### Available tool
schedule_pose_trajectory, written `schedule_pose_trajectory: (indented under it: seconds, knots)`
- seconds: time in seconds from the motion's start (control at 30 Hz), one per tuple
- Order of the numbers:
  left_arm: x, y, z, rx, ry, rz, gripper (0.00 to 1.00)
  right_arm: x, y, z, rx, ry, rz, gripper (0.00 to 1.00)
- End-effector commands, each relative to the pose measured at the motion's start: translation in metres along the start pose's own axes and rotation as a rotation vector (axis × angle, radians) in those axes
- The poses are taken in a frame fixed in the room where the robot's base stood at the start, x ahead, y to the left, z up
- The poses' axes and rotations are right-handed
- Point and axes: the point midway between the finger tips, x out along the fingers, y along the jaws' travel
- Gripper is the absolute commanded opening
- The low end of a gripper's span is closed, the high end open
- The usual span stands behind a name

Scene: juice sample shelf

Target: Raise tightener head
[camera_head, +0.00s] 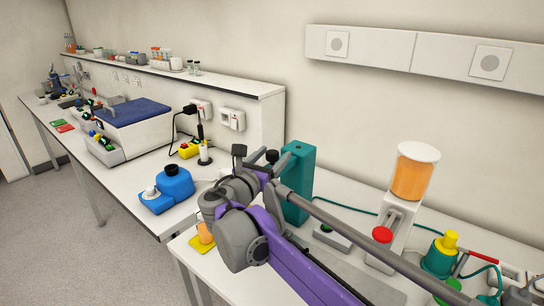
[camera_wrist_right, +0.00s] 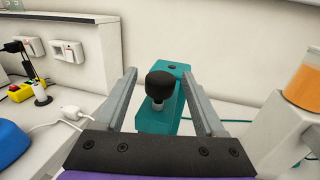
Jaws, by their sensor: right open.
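The tightener is a teal upright body (camera_head: 300,185) on the near bench. It also shows in the right wrist view (camera_wrist_right: 157,121). A round black knob (camera_wrist_right: 161,84) on a short pale stem sticks out from it; the knob also shows in the head view (camera_head: 272,156). My right gripper (camera_wrist_right: 158,75) is open, with one grey finger on each side of the knob and visible gaps to both. In the head view, my right arm hides the tightener's lower part. A small container of orange juice (camera_head: 205,233) stands on a yellow pad (camera_head: 199,245), partly hidden by my arm. My left gripper is out of view.
A dispenser with an orange hopper (camera_head: 413,175) and a red-topped button (camera_head: 382,235) stand to the right. A blue device (camera_head: 167,190) sits on the bench to the left. A green cable (camera_head: 345,207) runs along the wall side. A yellow-topped teal container (camera_head: 441,256) stands far right.

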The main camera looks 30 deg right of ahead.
Motion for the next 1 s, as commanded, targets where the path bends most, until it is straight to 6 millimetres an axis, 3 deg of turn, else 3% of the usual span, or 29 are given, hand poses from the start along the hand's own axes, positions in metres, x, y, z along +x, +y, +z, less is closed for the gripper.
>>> schedule_pose_trajectory:
  seconds: [0.17, 0.5, 0.57, 1.0]
  knots:
    - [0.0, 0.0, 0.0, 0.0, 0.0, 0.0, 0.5, -0.0002, 0.0, -0.0001, 0.0, 0.0, 0.0, 0.7]
    - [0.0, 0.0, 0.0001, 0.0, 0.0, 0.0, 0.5, -0.0005, 0.0, -0.0001, 0.001, 0.0, 0.0, 0.09]
    - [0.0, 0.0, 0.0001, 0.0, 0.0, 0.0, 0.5, -0.0006, 0.0, -0.0001, 0.001, 0.0, 0.0, 0.0]
    - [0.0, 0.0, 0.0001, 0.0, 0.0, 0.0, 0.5, -0.0006, 0.0, -0.0002, 0.001, 0.001, 0.0, 0.0]
